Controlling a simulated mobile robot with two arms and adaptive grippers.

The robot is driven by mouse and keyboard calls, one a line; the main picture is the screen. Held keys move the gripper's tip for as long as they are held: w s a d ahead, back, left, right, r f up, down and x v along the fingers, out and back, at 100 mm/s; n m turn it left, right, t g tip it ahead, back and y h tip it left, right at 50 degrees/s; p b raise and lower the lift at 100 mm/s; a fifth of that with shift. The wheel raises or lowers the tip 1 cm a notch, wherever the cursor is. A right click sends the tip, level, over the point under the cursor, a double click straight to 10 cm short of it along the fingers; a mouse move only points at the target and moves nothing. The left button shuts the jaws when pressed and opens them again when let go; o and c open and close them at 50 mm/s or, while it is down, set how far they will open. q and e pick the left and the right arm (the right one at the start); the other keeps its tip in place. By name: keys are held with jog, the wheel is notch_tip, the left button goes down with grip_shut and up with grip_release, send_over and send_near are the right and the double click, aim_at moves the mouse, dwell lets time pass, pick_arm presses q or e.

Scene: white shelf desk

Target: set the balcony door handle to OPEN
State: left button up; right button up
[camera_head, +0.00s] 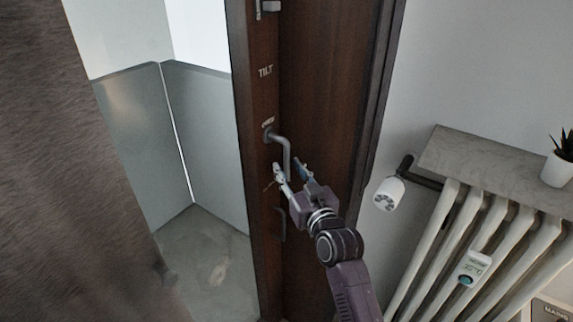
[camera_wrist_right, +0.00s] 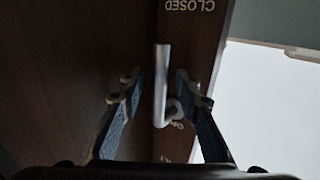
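The grey metal door handle (camera_head: 287,150) is on the dark brown wooden door frame (camera_head: 330,70). Its lever bends out from the pivot and hangs down. In the right wrist view the handle (camera_wrist_right: 161,85) points toward a CLOSED label (camera_wrist_right: 187,5), which appears upside down. A TILT label (camera_head: 265,71) is above the handle in the head view; a small label beside the pivot is too small to read surely. My right gripper (camera_head: 291,172) is open, with one finger on each side of the lever. In the right wrist view both fingers (camera_wrist_right: 160,95) stand apart from it. My left gripper is not in view.
A white radiator (camera_head: 470,235) with a grey shelf (camera_head: 500,165) and a potted plant (camera_head: 560,165) stands right of the door. A white valve knob (camera_head: 388,193) sticks out nearby. A brown textured surface (camera_head: 70,170) fills the left. Pale balcony floor (camera_head: 210,255) shows beyond.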

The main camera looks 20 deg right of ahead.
jog(key=shift+w, duration=0.8)
jog(key=shift+c, duration=0.2)
grip_shut()
